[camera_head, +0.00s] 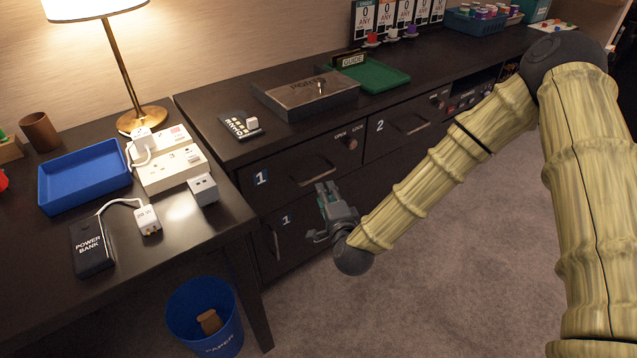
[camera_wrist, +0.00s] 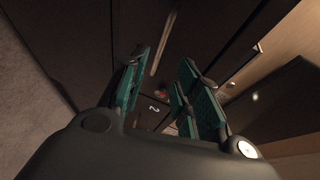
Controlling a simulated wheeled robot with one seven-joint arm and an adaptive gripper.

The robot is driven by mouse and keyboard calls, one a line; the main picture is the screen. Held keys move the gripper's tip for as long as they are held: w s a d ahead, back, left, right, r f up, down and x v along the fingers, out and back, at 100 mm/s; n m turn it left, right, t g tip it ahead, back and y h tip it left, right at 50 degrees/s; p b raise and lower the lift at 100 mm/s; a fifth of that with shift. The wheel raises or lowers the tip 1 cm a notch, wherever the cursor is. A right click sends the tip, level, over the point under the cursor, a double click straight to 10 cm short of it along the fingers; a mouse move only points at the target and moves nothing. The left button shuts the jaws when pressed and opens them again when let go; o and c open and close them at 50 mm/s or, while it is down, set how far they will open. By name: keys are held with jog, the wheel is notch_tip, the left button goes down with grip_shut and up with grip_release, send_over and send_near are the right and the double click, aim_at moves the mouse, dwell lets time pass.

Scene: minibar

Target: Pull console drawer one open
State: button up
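A lower front with another "1" label (camera_head: 285,220) has its own handle (camera_head: 276,241). Drawer two (camera_head: 387,141) is at the right. A desk (camera_head: 225,228) and blue paper bin (camera_head: 205,318) stand left; carpet is clear at right.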

aim_at(319, 177)
jog(key=b+x, duration=0.1)
jog(key=x, duration=0.9)
jog(key=shift+w+f, duration=0.1)
jog(key=shift+w, duration=0.15)
grip_shut()
